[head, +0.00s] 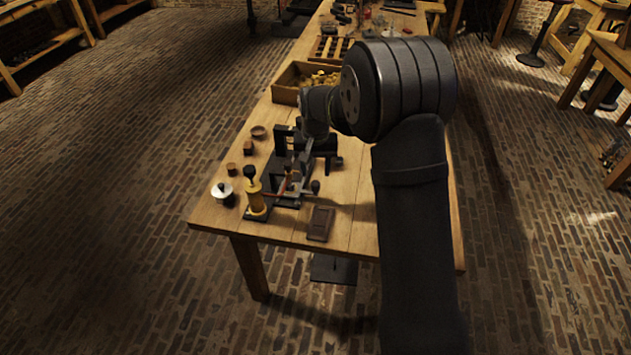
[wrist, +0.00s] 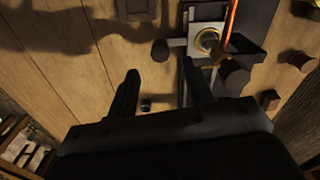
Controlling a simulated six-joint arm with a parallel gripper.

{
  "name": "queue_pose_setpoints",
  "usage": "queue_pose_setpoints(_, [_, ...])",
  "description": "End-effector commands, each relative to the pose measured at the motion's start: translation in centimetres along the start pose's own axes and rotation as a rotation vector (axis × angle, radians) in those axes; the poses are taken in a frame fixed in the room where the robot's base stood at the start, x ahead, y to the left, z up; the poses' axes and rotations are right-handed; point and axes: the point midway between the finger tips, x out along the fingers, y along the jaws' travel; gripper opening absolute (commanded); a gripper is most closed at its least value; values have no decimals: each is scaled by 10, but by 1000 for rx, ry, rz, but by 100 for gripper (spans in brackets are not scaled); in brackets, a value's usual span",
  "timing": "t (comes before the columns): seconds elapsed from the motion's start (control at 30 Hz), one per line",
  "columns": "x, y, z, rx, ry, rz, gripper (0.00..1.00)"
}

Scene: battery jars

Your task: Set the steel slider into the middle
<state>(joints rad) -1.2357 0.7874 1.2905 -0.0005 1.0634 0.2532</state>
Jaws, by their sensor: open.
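A dark apparatus (head: 287,185) with a red-orange rod stands near the front of the bench. My gripper (wrist: 160,66) is open, with its two dark fingers apart and nothing seen held between them. I cannot tell for sure whether this block is the steel slider. The right finger covers part of the apparatus. In the head view my arm hides part of it, and the fingertips are hard to make out.
A yellow post with a black knob (head: 254,195), a white-lidded pot (head: 222,192) and small brown blocks stand left of the apparatus. A dark brown flat case (head: 320,223) lies at the front. A wooden box (head: 286,92) stands behind. The bench's front right is clear.

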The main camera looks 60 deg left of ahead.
Motion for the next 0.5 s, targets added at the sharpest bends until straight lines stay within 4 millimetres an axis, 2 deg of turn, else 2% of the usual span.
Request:
queue_pose_setpoints(0.03, [12,0,1,0,-4,1,47])
queue_pose_setpoints(0.2, [40,0,0,0,-2,1,47])
queue_pose_setpoints(0.33, [52,0,0,0,0,1,47])
queue_pose_setpoints(0.5, [57,0,0,0,0,0,47])
